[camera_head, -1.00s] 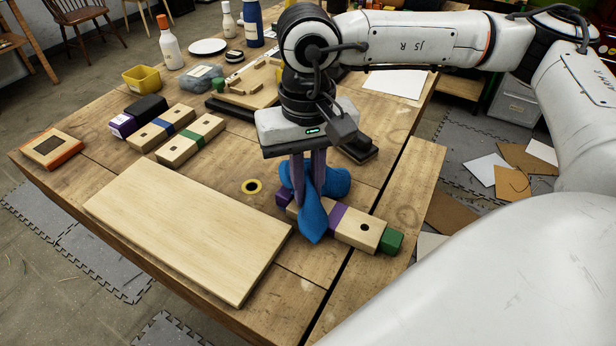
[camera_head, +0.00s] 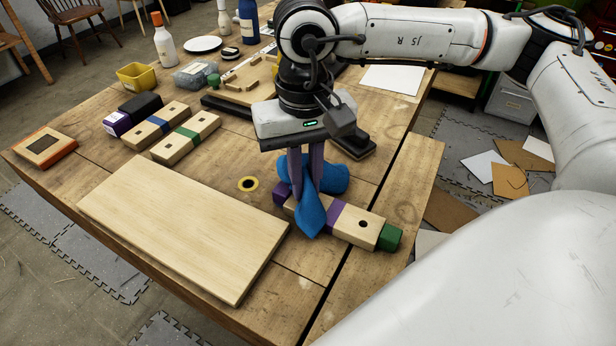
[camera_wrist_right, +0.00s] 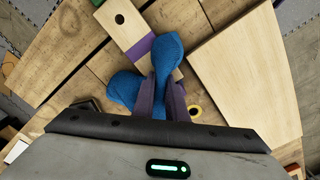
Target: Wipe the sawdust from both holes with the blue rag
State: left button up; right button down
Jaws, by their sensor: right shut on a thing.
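My right gripper (camera_head: 304,178) is shut on the blue rag (camera_head: 312,215), which hangs down and bunches out behind the fingers. The rag lies over the left part of a wooden block (camera_head: 357,227) with a purple band and a green end. One dark hole (camera_head: 363,223) shows in the block, right of the purple band. The rag covers the block's left part, so any hole there is hidden. In the right wrist view the rag (camera_wrist_right: 167,55) lies on the block beside the purple band, and the hole (camera_wrist_right: 120,19) is clear of it. My left gripper is not in view.
A pale board (camera_head: 185,225) lies left of the block, with a yellow ring (camera_head: 248,184) between them. Two banded blocks (camera_head: 186,137) lie farther left. A dark flat object (camera_head: 352,146) lies behind the gripper. Bare tabletop (camera_head: 400,205) is at the right.

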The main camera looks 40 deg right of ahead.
jog(key=shift+s+a, duration=0.25)
jog(key=shift+a, duration=0.3)
jog(key=shift+s+a, duration=0.25)
jog(key=shift+a, duration=0.25)
jog(key=shift+r, duration=0.35)
pick_arm(q)
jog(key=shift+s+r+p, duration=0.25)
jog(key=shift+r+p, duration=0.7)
jog(key=shift+p, duration=0.05)
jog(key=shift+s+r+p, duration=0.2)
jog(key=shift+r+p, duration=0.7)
jog(key=shift+p, duration=0.05)
pick_arm(e)
notch_tip(320, 180, up, 10)
jog(key=shift+r, duration=0.2)
